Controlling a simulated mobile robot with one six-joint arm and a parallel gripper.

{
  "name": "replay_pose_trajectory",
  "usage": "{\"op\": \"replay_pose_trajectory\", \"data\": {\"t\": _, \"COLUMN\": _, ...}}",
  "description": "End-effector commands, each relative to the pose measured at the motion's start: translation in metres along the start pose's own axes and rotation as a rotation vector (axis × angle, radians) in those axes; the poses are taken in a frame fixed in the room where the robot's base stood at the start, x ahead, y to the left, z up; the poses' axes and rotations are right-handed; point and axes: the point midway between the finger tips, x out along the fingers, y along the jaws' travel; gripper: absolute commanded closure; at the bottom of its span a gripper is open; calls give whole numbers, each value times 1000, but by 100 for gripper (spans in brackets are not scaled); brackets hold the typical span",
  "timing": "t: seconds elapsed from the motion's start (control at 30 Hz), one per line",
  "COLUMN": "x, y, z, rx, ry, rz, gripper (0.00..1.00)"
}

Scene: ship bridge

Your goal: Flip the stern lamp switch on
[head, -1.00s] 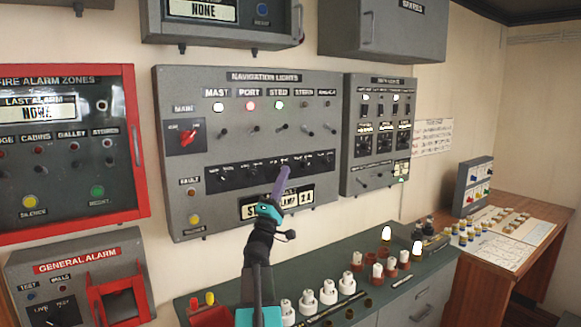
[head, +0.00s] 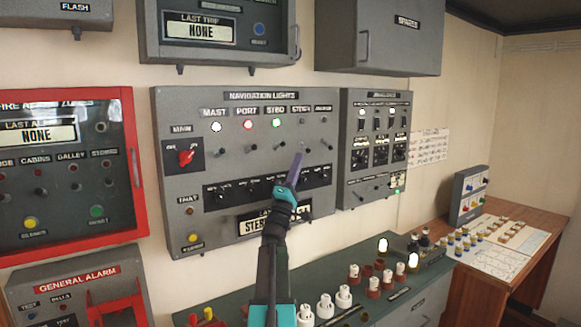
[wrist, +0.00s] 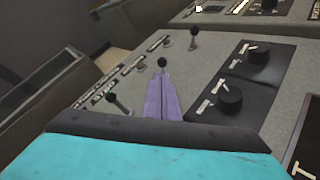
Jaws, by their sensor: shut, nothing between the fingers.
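The navigation lights panel (head: 180,110) has a row of black-knobbed toggles under labelled lamps. The stern lamp (head: 302,122) looks unlit, while the mast, port and starboard lamps glow white, red and green. The stern switch (head: 306,146) is the toggle under the stern label, just above my fingertips. My gripper (head: 298,160) has purple fingers, shut and empty, pointing up at the panel just below that switch. In the wrist view, the closed fingers (wrist: 163,98) point at a toggle's black ball (wrist: 162,62), apparently the stern switch; whether they touch it is unclear.
Neighbouring toggles stand at both sides, including the starboard toggle (head: 279,148). A row of black rotary knobs (head: 252,190) lies below, with a display plate (head: 256,226) under it. A counter with lamps and fittings (head: 345,297) is below. A second switch panel (head: 372,185) adjoins on the right.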

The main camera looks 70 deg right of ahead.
Motion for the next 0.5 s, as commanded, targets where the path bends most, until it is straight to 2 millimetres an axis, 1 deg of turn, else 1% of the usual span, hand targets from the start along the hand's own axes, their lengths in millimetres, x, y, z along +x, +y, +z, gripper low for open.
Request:
{"op": "replay_pose_trajectory", "data": {"t": 0.03, "x": 4, "y": 1, "z": 3, "rx": -1, "ry": 0, "rz": 0, "gripper": 100}}
{"op": "replay_pose_trajectory", "data": {"t": 0.13, "x": 7, "y": 0, "z": 7, "rx": 0, "ry": -1, "rz": 0, "gripper": 100}}
{"op": "replay_pose_trajectory", "data": {"t": 0.5, "x": 8, "y": -1, "z": 9, "rx": 0, "ry": -1, "rz": 0, "gripper": 100}}
